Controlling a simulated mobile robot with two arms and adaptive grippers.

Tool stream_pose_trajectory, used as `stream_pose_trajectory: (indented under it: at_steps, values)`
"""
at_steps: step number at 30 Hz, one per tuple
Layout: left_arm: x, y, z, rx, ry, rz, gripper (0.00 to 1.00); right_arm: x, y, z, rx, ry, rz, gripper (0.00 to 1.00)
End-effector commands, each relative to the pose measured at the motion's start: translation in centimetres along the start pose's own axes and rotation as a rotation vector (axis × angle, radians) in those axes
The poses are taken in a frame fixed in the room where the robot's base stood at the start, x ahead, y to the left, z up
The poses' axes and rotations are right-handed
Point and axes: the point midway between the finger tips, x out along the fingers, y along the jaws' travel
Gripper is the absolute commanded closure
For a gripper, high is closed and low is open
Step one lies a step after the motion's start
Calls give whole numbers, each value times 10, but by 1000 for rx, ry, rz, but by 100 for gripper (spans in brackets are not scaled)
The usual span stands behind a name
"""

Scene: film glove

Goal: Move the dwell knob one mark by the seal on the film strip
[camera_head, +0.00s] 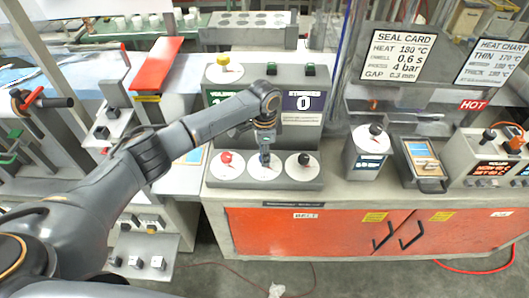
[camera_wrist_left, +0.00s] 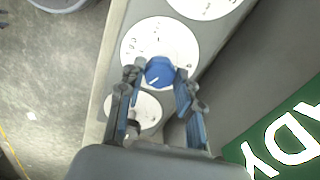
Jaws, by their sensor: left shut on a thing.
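A grey control panel (camera_head: 310,178) carries a row of white dials with a red knob (camera_head: 226,158), a blue knob (camera_wrist_left: 160,71) in the middle and a black knob (camera_head: 304,159). A yellow knob (camera_head: 223,60) sits higher on it. My left gripper (camera_head: 264,156) reaches down over the middle dial and mostly hides the blue knob in the head view. In the left wrist view its two fingers (camera_wrist_left: 158,82) are shut on the blue knob, which has a pale pointer line. I cannot read which knob is marked dwell. My right gripper is out of view.
The seal card (camera_head: 398,54) lists heat, 0.6 s, pressure and gap. A purple display (camera_head: 303,102) reads 0. Right of the panel stand a box with a black knob (camera_head: 375,129) and a small tray (camera_head: 423,160). Orange cabinet doors (camera_head: 340,230) are below.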

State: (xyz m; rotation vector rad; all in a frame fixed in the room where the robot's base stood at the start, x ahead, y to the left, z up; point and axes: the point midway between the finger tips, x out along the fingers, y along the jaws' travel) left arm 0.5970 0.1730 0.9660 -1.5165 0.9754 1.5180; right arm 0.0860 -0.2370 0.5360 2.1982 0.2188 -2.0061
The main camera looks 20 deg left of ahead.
Motion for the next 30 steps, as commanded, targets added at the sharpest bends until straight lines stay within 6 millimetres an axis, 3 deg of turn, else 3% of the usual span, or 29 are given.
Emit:
stream_pose_trajectory:
  at_steps: [6, 7, 10, 22, 30]
  values:
    - [-1, 0, 0, -1, 2, -1, 97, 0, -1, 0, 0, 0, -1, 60]
    - [-1, 0, 0, -1, 2, -1, 61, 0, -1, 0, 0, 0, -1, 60]
    - [0, 0, 0, -1, 1, -1, 42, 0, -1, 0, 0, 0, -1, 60]
    - [-7, -1, -1, -1, 2, -2, 42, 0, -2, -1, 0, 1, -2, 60]
    - [-59, -1, -1, 0, 3, -4, 42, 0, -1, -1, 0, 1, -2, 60]
